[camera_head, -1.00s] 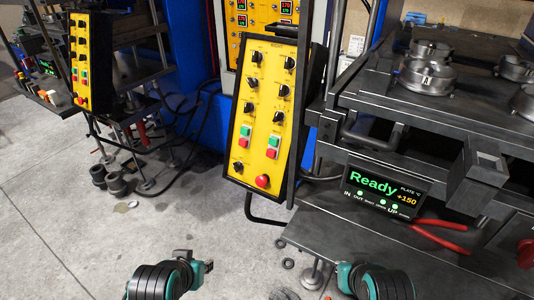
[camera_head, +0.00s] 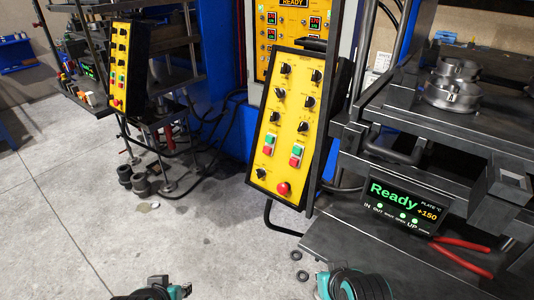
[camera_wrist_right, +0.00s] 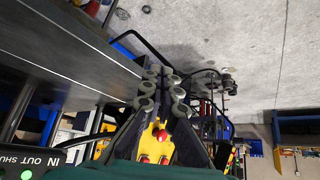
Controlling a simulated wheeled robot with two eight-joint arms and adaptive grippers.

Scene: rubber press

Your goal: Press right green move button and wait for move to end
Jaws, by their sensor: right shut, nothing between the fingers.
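The slanted yellow control panel (camera_head: 283,128) stands in the middle of the head view. Its right green button (camera_head: 298,150) sits above a red one; a left green button (camera_head: 270,138) sits above another. The press display (camera_head: 405,207) reads "Ready" in green. In the right wrist view, my right gripper (camera_wrist_right: 161,76) is shut and empty. Part of the yellow panel (camera_wrist_right: 152,137) with red buttons shows between its finger links; no green button is clear there. In the head view only part of my right arm shows, low and below the panel. My left gripper's fingers are out of frame.
A red emergency button (camera_head: 284,188) is at the panel's lower end. Red-handled pliers (camera_head: 462,244) lie on the dark shelf right of it. A second yellow panel (camera_head: 120,66) stands at the left. Open concrete floor (camera_head: 190,240) lies in front.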

